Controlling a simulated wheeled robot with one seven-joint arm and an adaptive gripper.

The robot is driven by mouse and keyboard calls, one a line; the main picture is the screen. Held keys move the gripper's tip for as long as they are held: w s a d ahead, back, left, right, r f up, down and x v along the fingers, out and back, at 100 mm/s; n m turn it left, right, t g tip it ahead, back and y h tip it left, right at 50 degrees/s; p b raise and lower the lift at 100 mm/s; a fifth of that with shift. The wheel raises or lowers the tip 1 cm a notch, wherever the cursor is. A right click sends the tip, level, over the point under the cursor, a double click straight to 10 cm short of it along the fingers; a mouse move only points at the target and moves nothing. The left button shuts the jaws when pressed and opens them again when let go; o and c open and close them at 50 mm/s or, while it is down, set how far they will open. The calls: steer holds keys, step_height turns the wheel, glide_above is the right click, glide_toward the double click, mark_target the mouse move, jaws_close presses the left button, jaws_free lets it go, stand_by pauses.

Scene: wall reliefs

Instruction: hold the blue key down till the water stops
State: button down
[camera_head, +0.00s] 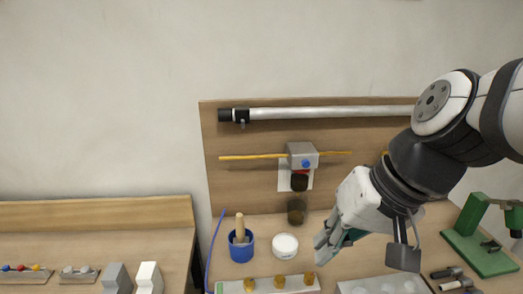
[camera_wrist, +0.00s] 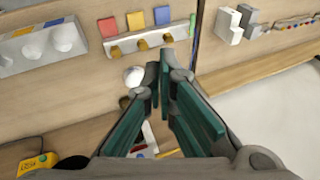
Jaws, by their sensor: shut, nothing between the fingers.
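A grey box (camera_head: 302,153) is mounted on the wooden back board, with a round blue key (camera_head: 306,163) on its front and a red patch below it. A dark spout piece (camera_head: 299,182) hangs under the box. A dark, see-through cup (camera_head: 297,212) stands below it on the bench. I cannot make out a stream of water. My gripper (camera_head: 325,246) is to the right of and below the box, in front of the board, apart from the key. In the wrist view my gripper (camera_wrist: 160,75) is shut and empty.
A blue pot (camera_head: 241,249) with a wooden handle and a white round container (camera_head: 285,246) stand on the bench. A rack with brass pegs (camera_head: 279,283) is in front. A green stand (camera_head: 478,240) is at right. A yellow bar (camera_head: 252,157) and a pipe cross the board.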

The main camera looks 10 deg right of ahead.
mark_target(306, 164)
steer(key=w+a+m+t+y+p, duration=0.2)
steer(key=w+a+m+y+p, duration=0.15)
steer(key=w+m+y, duration=0.45)
steer(key=w+d+f+m+t+h+p, duration=0.2)
steer(key=w+d+f+m+t+h, duration=0.1)
steer(key=w+d, duration=0.6)
step_height(306, 164, down, 2)
steer(key=shift+w+f+m+t+p, duration=0.1)
steer(key=shift+w+m+t+p, duration=0.3)
steer(key=shift+w+m+t, duration=0.5)
steer(key=shift+w, duration=0.25)
steer(key=w+b, duration=0.3)
steer(key=w, duration=0.5)
steer(key=shift+w, duration=0.25)
steer(key=shift+w, duration=0.2)
steer(key=shift+w+b, duration=0.25)
steer(key=shift+b, duration=0.2)
